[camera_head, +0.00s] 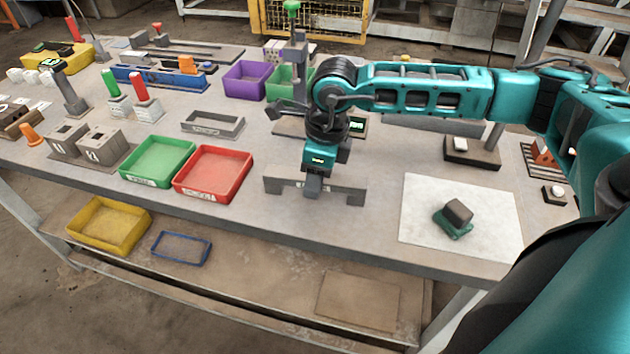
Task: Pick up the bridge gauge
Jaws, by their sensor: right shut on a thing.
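The bridge gauge (348,193) is a grey, flat, bridge-shaped piece with a raised middle and a leg at each end. It is near the front edge of the table, to the right of the red tray. My right gripper (313,186) points down at the middle of it and is shut on it. The gripper hides the gauge's centre. I cannot tell whether the gauge's legs touch the table. My left gripper is not in view.
A red tray (246,172) and a green tray (190,160) stand left of the gauge. A white sheet (415,225) with a dark block on a teal piece (457,212) lies to the right. A gauge stand (298,80) rises behind my right gripper. A lower shelf (260,270) runs below.

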